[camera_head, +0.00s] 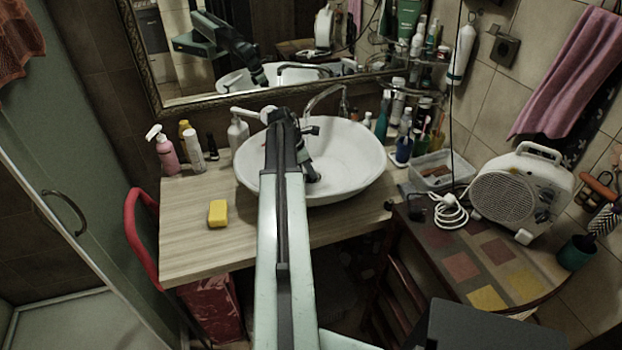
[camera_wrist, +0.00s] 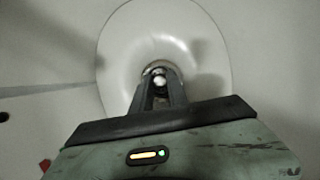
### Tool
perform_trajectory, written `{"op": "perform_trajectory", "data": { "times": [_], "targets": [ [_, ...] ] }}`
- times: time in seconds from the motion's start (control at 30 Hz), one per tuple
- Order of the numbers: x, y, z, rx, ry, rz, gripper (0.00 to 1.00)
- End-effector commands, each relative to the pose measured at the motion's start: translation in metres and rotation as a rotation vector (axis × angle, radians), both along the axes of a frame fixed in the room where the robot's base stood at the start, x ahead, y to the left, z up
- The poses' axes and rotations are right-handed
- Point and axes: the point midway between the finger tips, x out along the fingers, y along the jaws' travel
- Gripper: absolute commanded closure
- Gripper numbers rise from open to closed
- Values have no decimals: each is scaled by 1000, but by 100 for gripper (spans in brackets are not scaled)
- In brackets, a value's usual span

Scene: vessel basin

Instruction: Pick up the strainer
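The strainer appears to be the small round metal piece with a pale knob (camera_wrist: 160,81) at the drain, in the bottom of the white basin. In the wrist view, my gripper (camera_wrist: 160,88) points straight down at it. Its two dark fingers stand apart, with the pale knob showing between their tips. I cannot tell whether the fingers touch it. In the head view, my gripper (camera_head: 312,178) reaches down inside the white basin (camera_head: 355,165), and the strainer is hidden behind my arm and fingers.
A faucet (camera_head: 325,97) stands behind the basin. A yellow sponge (camera_head: 218,213) lies on the wooden counter (camera_head: 190,240), with several bottles at the back left. Cups and a clear bin (camera_head: 440,170) stand right of the basin. A heater (camera_head: 520,190) sits on the patterned table.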

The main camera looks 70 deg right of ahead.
Motion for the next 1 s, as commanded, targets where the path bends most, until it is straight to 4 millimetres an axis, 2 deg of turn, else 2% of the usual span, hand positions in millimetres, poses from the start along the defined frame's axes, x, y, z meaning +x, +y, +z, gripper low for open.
{"op": "perform_trajectory", "data": {
  "times": [0.33, 0.47, 0.57, 0.83, 1.0],
  "targets": [
    [1, 0, 1, 0, 0, 1, 100],
    [1, 0, 10, 0, 0, 1, 100],
    [1, 0, 25, 0, 0, 1, 100],
    [2, 1, 84, 0, 0, 2, 100],
    [2, 1, 103, 0, 0, 2, 100]
  ]
}}
